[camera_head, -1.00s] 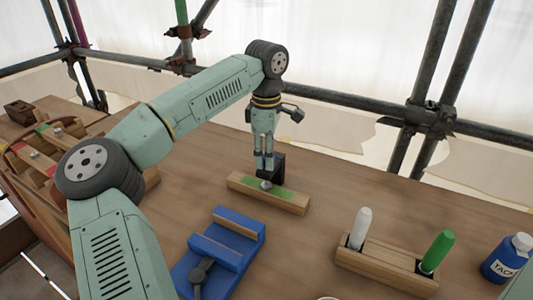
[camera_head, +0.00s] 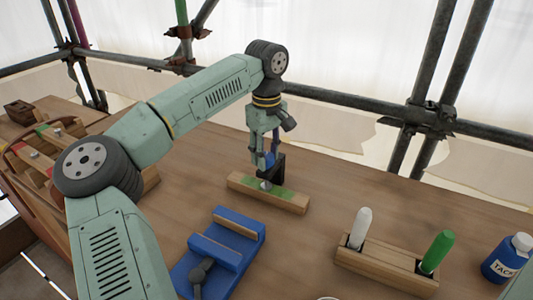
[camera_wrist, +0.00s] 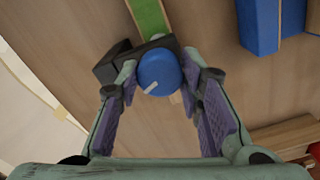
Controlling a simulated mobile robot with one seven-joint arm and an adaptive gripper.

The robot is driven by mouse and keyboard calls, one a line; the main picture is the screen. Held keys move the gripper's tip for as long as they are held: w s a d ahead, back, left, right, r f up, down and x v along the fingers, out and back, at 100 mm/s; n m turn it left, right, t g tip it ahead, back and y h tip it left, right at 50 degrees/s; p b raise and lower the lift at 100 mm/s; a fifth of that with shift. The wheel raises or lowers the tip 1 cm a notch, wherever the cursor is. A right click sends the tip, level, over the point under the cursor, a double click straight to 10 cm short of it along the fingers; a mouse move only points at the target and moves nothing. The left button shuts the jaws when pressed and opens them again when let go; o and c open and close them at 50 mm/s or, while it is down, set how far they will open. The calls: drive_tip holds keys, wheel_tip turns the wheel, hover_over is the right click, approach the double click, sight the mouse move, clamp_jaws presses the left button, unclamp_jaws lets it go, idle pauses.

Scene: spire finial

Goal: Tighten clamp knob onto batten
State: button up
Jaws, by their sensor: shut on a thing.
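The clamp knob (camera_wrist: 158,72) is a blue round cap with a white line on it. It sits on a dark clamp (camera_wrist: 113,64), which also shows in the head view (camera_head: 280,166). The clamp stands at the batten (camera_head: 290,203), a wooden strip with a green top (camera_wrist: 149,17) lying on the bench. My gripper (camera_head: 268,158) points down over the clamp and is shut on the knob, one finger on each side in the wrist view. The clamp's contact with the batten is partly hidden by the fingers.
A blue vise-like block (camera_head: 225,250) lies in front of the batten. A wooden holder (camera_head: 390,265) with a white marker (camera_head: 360,229) and a green marker (camera_head: 438,250) stands to the right, beside a blue bottle (camera_head: 507,257). Scaffold pipes (camera_head: 350,103) run behind the bench.

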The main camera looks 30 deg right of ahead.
sight(267, 155)
idle(0.4)
drive_tip(key=o, duration=1.2)
drive_tip(key=shift+c, duration=0.2)
drive_tip(key=shift+r, duration=0.1)
wheel_tip(267, 155, up, 12)
